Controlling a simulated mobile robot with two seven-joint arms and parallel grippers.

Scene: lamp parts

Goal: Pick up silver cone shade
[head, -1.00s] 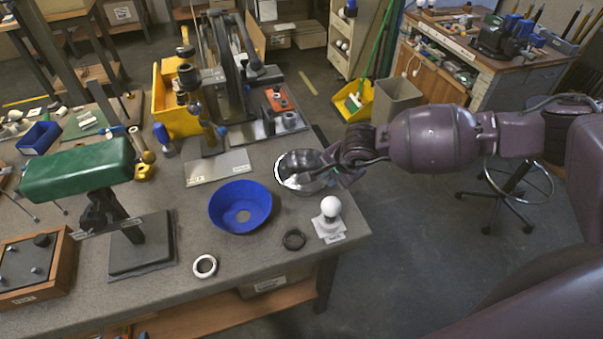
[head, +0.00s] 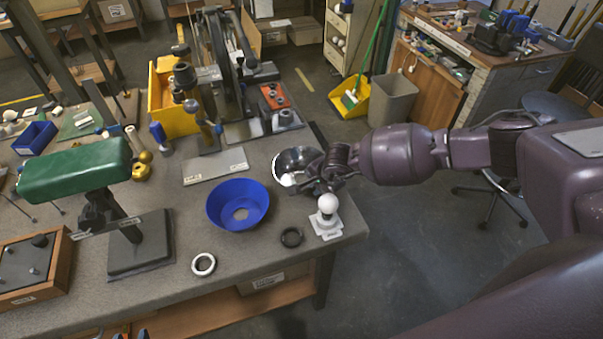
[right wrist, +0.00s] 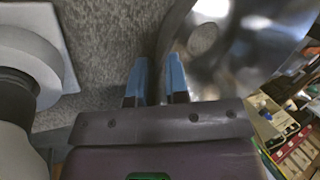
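The silver cone shade (head: 291,158), a shiny metal bowl shape, sits at the right side of the workbench. It also fills the upper right of the right wrist view (right wrist: 245,35), where I look into its inside. My right gripper (right wrist: 158,75) is at its near right rim, with blue fingertips apart. One finger is over the inside of the shade and the other is outside the rim, so the wall runs between them. I see no firm contact. Small blue tips at the bottom edge of the head view may be my left gripper (head: 132,335).
A white bulb on a socket (head: 327,211) stands close to my right gripper. A blue bowl-shaped shade (head: 220,218), a black ring (head: 292,237) and a white ring (head: 203,264) lie nearby. A tall machine (head: 225,70) stands behind. The bench's right edge is close.

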